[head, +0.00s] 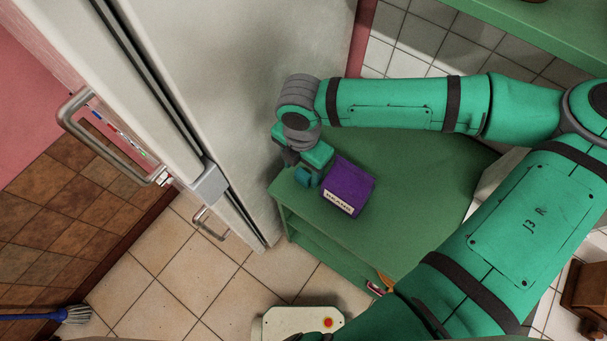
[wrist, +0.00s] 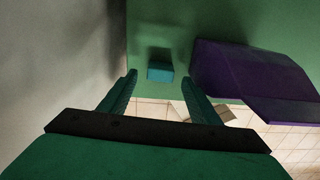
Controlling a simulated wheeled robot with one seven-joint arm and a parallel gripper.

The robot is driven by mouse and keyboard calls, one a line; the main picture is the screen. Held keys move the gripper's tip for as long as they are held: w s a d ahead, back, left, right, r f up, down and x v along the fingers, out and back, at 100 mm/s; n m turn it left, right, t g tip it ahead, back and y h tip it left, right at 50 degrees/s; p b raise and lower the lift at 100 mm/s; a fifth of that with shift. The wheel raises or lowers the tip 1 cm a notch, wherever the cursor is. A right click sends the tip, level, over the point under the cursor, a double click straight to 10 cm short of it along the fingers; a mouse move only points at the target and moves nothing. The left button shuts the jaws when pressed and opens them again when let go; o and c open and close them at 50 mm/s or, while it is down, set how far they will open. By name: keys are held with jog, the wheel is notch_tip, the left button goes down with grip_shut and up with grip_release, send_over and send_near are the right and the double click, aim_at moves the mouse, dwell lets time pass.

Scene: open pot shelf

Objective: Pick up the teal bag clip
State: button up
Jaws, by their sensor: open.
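The teal bag clip (wrist: 160,71) shows in the wrist view as a small blue-teal block on the green shelf top (wrist: 170,25). It lies just beyond my gripper (wrist: 159,78), roughly centred between the two fingertips. The fingers are apart with nothing held between them. In the head view my gripper (head: 311,176) is over the shelf's left end, pointing down, beside the purple box. There the small teal shapes under the hand run together, and I cannot tell clip from fingers.
The purple box (head: 347,187) stands close to the right of my gripper; it also shows in the wrist view (wrist: 250,80). A pale upright panel (head: 240,110) rises close on the left. Bare green shelf top (head: 430,205) extends right of the box.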

aim_at(302, 175)
jog(key=shift+f, duration=1.65)
jog(key=c, duration=1.1)
jog(key=shift+r, duration=0.15)
